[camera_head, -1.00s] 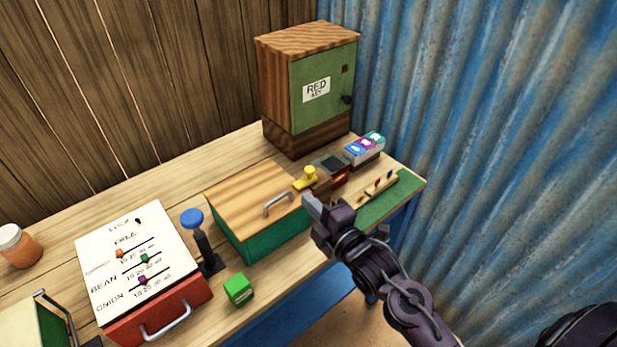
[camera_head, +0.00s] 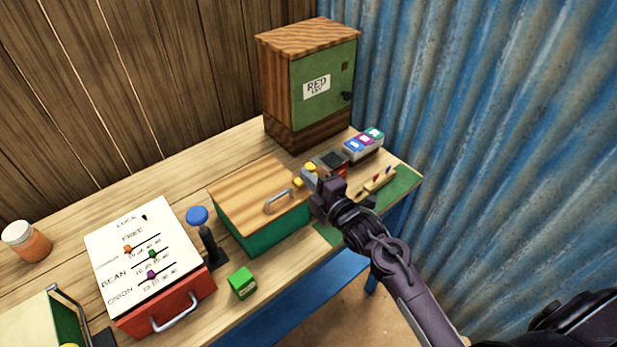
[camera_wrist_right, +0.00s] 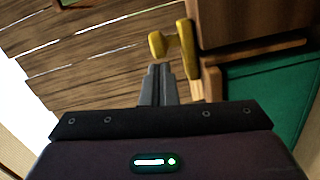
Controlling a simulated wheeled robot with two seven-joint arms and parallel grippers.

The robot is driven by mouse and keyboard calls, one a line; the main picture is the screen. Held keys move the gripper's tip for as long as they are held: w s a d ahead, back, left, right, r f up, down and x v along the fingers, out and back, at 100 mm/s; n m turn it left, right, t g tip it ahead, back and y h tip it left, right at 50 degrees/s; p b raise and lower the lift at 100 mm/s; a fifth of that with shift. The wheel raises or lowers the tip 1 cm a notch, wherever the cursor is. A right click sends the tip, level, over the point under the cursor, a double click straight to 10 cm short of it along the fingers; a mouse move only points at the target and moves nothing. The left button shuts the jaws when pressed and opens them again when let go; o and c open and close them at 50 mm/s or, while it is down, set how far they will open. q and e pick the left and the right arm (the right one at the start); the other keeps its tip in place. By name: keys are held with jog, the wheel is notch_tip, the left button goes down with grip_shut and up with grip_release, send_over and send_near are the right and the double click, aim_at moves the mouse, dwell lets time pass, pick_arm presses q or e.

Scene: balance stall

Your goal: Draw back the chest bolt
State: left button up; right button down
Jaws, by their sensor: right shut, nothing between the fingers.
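The chest (camera_head: 250,197) has a striped wooden lid, a green body and a grey handle, and its lid is down. The yellow bolt (camera_head: 311,168) is at the chest's right end, partly hidden by my right gripper (camera_head: 306,181). In the right wrist view the bolt (camera_wrist_right: 185,50) shows as a yellow bar with a round knob, just ahead of my fingertips (camera_wrist_right: 159,70). The right fingers are shut and empty. I cannot tell whether they touch the bolt. My left gripper is not in view.
A green-doored cabinet (camera_head: 320,85) stands behind. A tray of coloured buttons (camera_head: 363,145) and a small rack (camera_head: 376,182) are to the right.

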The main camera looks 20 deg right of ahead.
jog(key=d, duration=0.2)
jog(key=w+d, duration=0.1)
jog(key=shift+w+d+b, duration=0.2)
jog(key=shift+d+b, duration=0.15)
jog(key=shift+d, duration=0.05)
jog(key=shift+s, duration=0.1)
jog(key=b+v, duration=0.2)
jog(key=v, duration=0.5)
jog(key=shift+s, duration=0.3)
